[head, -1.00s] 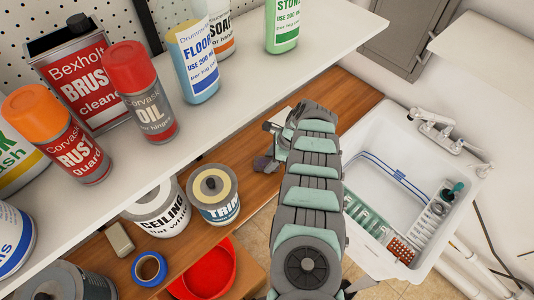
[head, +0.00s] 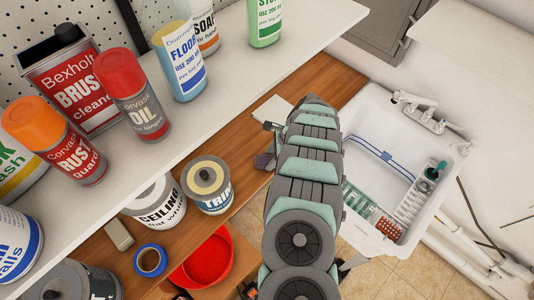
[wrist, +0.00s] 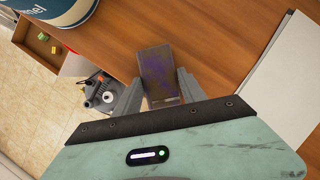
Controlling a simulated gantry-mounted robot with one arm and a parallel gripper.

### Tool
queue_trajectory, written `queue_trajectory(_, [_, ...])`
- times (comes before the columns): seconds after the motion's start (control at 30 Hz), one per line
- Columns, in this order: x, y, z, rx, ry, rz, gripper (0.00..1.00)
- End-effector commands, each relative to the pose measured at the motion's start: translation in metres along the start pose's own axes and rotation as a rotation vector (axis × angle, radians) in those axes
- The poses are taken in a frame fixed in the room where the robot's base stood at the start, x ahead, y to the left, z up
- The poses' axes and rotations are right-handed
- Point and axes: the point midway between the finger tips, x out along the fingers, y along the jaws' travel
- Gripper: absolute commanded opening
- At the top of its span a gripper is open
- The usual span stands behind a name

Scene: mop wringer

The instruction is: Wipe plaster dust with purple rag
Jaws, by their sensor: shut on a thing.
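My gripper (wrist: 158,88) is shut on a dark, flat, rectangular piece with purple patches, which looks like the purple rag (wrist: 160,70), in the wrist view. The rag sticks out beyond the fingertips over the brown wooden bench (wrist: 205,45). I cannot tell whether it touches the wood. In the head view my gripper (head: 266,158) is at the bench's front edge, right of the paint cans, and mostly hidden by my arm. The rag cannot be made out there. I cannot make out any plaster dust on the bench.
White sheets (wrist: 285,92) lie on the bench, right of the gripper in the wrist view. Paint cans (head: 207,186) and blue tape (head: 150,260) stand to the left. A white shelf (head: 215,105) with several bottles overhangs the bench. A white sink (head: 357,105) is at right.

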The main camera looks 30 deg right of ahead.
Motion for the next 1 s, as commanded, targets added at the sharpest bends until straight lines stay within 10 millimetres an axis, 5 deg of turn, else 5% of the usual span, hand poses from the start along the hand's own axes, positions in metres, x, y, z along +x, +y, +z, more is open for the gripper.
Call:
queue_trajectory(0.37, [-0.003,0.001,0.001,-0.003,-0.001,-0.003,0.03])
queue_trajectory(1.0, [-0.059,0.001,0.025,-0.004,-0.003,-0.002,0.03])
